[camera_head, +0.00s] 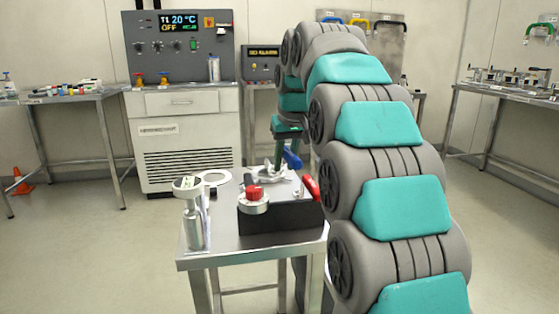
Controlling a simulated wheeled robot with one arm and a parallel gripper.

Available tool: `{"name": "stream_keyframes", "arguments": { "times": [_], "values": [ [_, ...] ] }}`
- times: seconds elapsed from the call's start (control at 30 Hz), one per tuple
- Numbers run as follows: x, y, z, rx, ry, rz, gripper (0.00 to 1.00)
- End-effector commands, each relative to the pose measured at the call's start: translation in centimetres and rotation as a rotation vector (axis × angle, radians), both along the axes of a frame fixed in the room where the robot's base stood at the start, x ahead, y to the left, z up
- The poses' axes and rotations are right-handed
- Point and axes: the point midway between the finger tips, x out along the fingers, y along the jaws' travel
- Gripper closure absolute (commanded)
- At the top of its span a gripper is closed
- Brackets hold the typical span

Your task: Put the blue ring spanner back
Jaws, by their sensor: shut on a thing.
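My gripper (285,156) points down over the far part of the small steel table (200,264), partly hidden behind my arm. It is shut on a blue-handled thing (292,158), which I take to be the blue ring spanner. Its blue part sticks out to the right of the fingers and slants. Its ring end cannot be made out, and I cannot tell whether it touches the metal parts below.
The small table also bears a metal cylinder with a dial (193,215), a white ring (213,178), and a black block (262,218) with red knob and red handle. A grey panel (375,45) with coloured handles hangs behind. Side tables stand left and right; open floor lies between.

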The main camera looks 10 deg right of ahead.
Motion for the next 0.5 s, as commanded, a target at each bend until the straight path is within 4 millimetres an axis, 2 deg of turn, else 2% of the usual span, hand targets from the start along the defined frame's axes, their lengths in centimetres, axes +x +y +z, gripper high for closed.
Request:
{"name": "stream_keyframes", "arguments": {
  "times": [0.27,0.5],
  "values": [
    [0.0,0.0,-1.7,0.000,0.000,0.000,1.00],
    [0.0,0.0,-4.3,0.000,0.001,-0.001,1.00]
  ]
}}
